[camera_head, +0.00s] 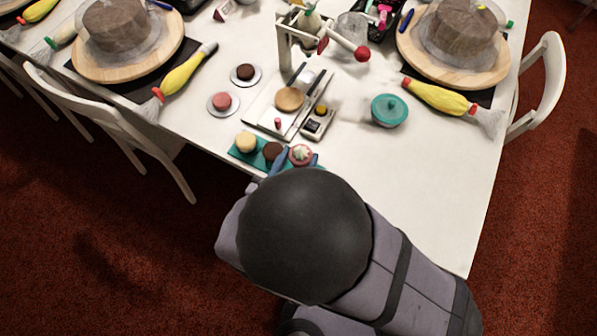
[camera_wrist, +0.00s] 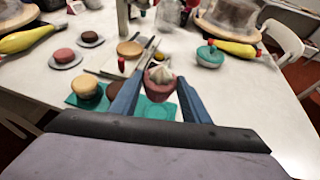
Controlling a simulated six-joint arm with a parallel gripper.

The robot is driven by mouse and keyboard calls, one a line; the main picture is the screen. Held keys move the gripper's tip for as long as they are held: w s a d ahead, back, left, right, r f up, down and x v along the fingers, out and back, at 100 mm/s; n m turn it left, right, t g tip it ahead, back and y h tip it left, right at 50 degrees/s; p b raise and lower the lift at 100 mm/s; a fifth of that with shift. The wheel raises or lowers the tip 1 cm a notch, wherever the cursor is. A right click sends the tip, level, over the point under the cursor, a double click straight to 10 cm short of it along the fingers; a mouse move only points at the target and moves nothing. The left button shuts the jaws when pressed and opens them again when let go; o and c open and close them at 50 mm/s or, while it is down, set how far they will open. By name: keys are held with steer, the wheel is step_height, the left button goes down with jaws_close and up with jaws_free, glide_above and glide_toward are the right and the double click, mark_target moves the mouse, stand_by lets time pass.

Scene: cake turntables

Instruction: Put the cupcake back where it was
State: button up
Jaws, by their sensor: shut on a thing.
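A pink cupcake with pale swirled frosting (camera_head: 301,154) is between the blue fingers of my gripper (camera_head: 294,160), over the right end of a teal tray (camera_head: 238,154). In the wrist view the cupcake (camera_wrist: 160,80) stands upright between the two fingers (camera_wrist: 158,92), which are shut on it. I cannot tell whether its base touches the tray. On the same tray are a yellow-topped cake (camera_head: 246,142) and a dark brown one (camera_head: 272,152). In the wrist view the left finger partly hides the brown one.
A balance-like stand with a round tan piece (camera_head: 289,99) and a small device (camera_head: 317,123) are just behind. Two saucers with cakes (camera_head: 224,103) (camera_head: 245,75) stand to the left. A teal lidded bowl (camera_head: 389,110) stands right. The table's front right is clear.

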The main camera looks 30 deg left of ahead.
steer(key=shift+f, duration=1.45)
steer(key=shift+f, duration=0.1)
steer(key=shift+f, duration=2)
steer(key=shift+f, duration=0.1)
steer(key=shift+f+b, duration=0.25)
steer(key=shift+b, duration=0.15)
steer(key=o, duration=1.2)
steer(key=shift+r, duration=0.1)
steer(key=shift+c, duration=0.2)
